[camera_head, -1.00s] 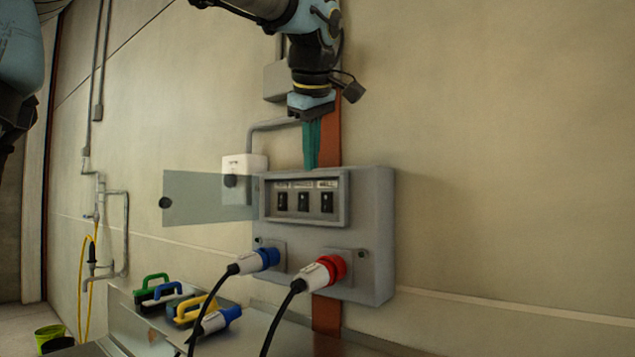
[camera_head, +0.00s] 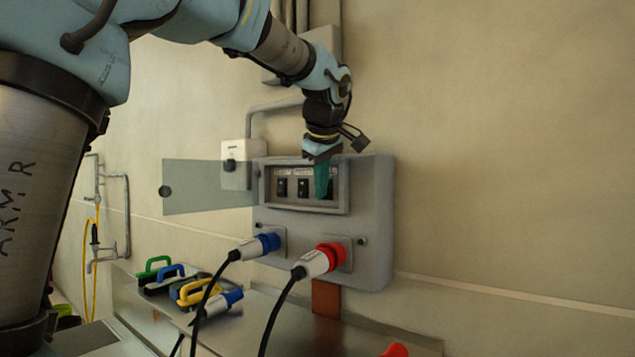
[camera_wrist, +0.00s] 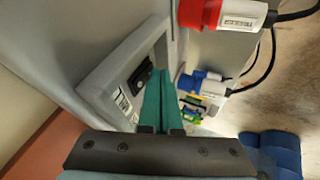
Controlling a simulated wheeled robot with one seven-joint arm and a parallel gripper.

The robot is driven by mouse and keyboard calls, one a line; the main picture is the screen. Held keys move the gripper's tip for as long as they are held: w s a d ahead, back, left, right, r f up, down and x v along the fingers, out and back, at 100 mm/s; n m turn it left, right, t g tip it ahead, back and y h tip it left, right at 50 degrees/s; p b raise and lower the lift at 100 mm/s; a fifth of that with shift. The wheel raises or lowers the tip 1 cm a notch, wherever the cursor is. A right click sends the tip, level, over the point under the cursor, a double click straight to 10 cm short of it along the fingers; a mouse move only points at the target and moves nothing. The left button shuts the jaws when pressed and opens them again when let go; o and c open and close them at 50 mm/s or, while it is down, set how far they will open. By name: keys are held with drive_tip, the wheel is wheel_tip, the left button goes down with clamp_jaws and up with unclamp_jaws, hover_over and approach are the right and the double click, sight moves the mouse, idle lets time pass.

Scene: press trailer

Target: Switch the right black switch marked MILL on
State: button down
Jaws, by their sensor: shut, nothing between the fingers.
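The grey switch box (camera_head: 376,222) is on the wall with its clear cover (camera_head: 205,187) swung open to the left. Its recessed panel holds black switches in a row. The left switch (camera_head: 282,187) and the middle switch (camera_head: 303,187) show plainly. The right switch (camera_head: 329,187) is mostly hidden behind my fingers. My gripper (camera_head: 322,195) is shut and empty, its green fingers pointing down in front of the right switch. In the wrist view the fingertips (camera_wrist: 160,78) are beside a black switch (camera_wrist: 140,75) in the frame; I cannot tell whether they touch it.
A blue plug (camera_head: 266,243) and a red plug (camera_head: 325,258) with black cables stick out below the panel. A metal shelf (camera_head: 270,310) holds several coloured-handled tools (camera_head: 165,272). A white box (camera_head: 238,165) is on the wall to the left.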

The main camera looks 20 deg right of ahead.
drive_tip(key=shift+d+f+b, duration=0.15)
drive_tip(key=shift+f+b, duration=0.25)
drive_tip(key=shift+b, duration=0.65)
drive_tip(key=shift+r+h, duration=0.3)
drive_tip(key=shift+r, duration=0.05)
drive_tip(key=shift+p, duration=0.3)
drive_tip(key=shift+r+p, duration=0.55)
drive_tip(key=shift+r, duration=0.35)
